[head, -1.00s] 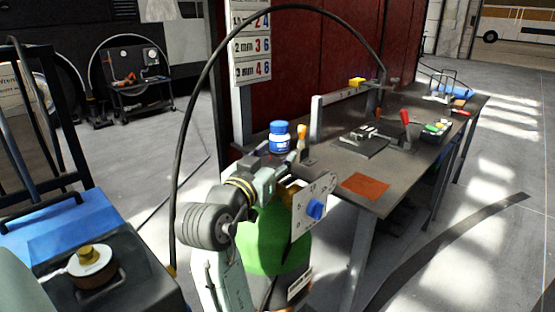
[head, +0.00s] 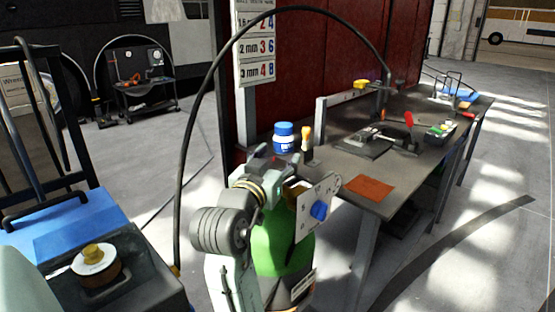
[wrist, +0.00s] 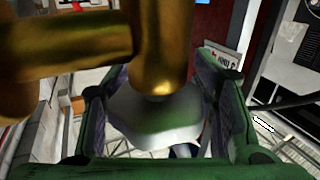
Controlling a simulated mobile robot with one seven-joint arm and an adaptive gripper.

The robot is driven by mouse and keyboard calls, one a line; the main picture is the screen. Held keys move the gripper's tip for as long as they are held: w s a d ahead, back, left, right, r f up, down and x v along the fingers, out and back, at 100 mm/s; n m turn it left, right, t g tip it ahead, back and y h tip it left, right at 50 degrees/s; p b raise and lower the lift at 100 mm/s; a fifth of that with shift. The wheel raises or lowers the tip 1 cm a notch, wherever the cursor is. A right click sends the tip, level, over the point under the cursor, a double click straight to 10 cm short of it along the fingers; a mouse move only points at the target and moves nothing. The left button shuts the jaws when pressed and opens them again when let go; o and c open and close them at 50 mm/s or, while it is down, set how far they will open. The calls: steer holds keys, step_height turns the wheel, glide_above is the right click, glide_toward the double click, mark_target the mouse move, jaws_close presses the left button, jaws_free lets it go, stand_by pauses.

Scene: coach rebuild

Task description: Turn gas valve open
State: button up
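A green gas cylinder (head: 270,242) stands in front of the bench in the head view, partly covered by my arm. A grey plate with a blue knob (head: 319,210) is at its upper right. In the wrist view, brass valve pipework (wrist: 160,45) fills the upper left and middle, very near the camera. My gripper (wrist: 158,88) has its two green fingers apart, one on each side of the brass stem and a whitish piece (wrist: 150,125) below it. I see gaps beside the stem; contact cannot be told. The fingertips are not clear in the head view.
A dark workbench (head: 400,175) with tools, an orange pad (head: 369,188) and a blue jar (head: 284,138) stands behind and right. A black hose (head: 184,150) arches overhead. A blue cart (head: 60,232) is at left. Floor at right is open.

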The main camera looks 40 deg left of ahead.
steer(key=v, duration=1.2)
steer(key=shift+r, duration=0.1)
